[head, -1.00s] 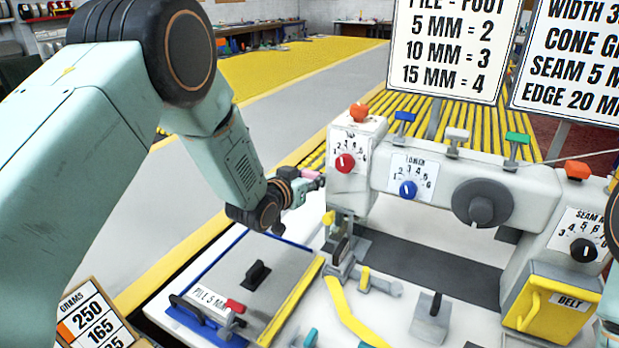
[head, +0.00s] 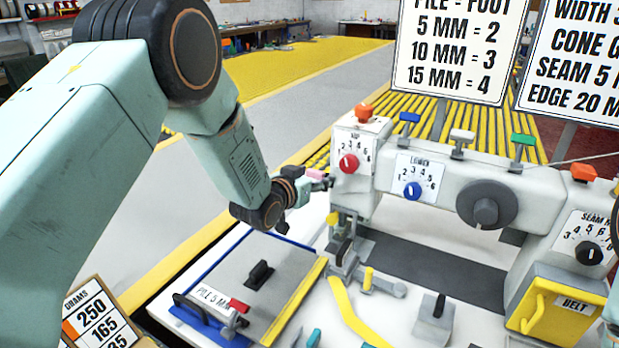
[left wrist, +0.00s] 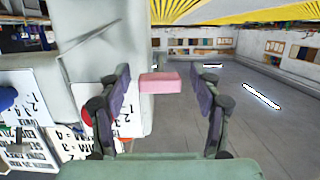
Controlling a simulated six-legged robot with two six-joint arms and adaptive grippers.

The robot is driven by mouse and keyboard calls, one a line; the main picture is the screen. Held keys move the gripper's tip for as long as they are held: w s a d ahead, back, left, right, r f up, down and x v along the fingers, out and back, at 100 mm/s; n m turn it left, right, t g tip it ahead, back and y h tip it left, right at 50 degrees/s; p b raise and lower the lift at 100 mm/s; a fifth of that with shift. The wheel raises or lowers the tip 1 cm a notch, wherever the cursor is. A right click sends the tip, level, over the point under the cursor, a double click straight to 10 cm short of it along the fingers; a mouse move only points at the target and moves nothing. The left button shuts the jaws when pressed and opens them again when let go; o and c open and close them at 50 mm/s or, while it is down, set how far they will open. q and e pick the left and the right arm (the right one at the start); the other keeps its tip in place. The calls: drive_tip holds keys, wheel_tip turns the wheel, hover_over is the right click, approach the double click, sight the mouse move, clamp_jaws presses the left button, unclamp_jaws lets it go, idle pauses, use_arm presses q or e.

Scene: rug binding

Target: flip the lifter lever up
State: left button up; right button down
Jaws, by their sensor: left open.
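A pink block, which I take for the lifter lever's tip (head: 316,174), is at the left side of the white machine head. It also shows in the left wrist view (left wrist: 160,82), lying between the spread fingers in the picture. My left gripper (head: 318,184) is beside the machine head's left end, close to the pink block. Its two fingers (left wrist: 163,85) are open, with a gap on both sides of the block. I cannot tell whether the block is between the tips or beyond them. The lever's arm is hidden. My right gripper is out of view.
The machine head carries a red knob (head: 349,163), a blue knob (head: 413,191) and a large grey handwheel (head: 486,204). Signs stand behind.

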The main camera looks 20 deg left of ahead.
use_arm(q)
drive_tip(key=v, duration=1.2)
drive_tip(key=shift+c, duration=0.4)
